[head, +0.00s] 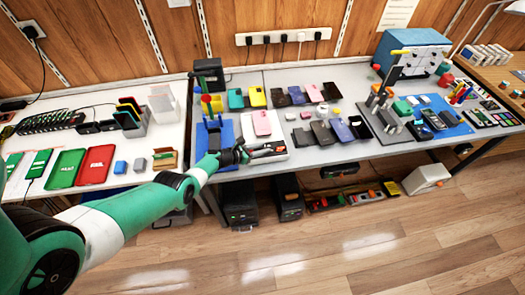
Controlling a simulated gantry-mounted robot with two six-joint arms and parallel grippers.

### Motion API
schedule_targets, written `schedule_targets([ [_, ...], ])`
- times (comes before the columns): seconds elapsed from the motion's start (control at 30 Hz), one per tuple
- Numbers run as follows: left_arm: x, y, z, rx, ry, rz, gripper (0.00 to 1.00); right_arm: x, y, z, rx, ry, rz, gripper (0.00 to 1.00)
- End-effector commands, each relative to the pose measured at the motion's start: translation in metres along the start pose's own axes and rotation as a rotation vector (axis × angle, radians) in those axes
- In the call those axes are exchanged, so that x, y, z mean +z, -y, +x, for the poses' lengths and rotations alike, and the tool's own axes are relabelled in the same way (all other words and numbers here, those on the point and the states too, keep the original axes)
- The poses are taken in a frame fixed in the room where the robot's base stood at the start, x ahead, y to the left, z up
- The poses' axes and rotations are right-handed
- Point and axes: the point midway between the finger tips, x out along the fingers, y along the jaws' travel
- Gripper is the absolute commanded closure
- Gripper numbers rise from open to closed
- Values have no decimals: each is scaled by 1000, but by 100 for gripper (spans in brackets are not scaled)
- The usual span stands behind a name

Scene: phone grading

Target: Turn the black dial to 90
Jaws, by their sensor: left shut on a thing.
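My left gripper (268,150) reaches in from the left to the front edge of the middle table. It is shut at a white and black device (279,146), low over its top. The black dial is too small and too covered by the dark fingers to make out clearly; the fingers appear closed around it. The dial's marks and its present setting cannot be read. My right gripper is not in view.
Several phones and cases lie to the right. A blue box (412,52) stands at the back right. Bare grey tabletop (310,160) lies right of the gripper.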

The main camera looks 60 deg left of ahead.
Motion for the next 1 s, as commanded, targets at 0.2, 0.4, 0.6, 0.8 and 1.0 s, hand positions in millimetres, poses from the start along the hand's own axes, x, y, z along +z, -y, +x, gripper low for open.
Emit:
schedule_targets([
  [0.2,-3,-4,2,-108,3,47,100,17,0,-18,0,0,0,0],
  [0.4,-1,-3,1,-163,0,68,100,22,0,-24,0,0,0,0],
  [0.6,0,-3,0,-179,-3,74,100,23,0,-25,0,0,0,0],
  [0.8,0,-3,0,-180,-2,75,100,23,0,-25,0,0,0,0],
  [1.0,0,-3,0,-180,-2,74,48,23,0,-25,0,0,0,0],
])
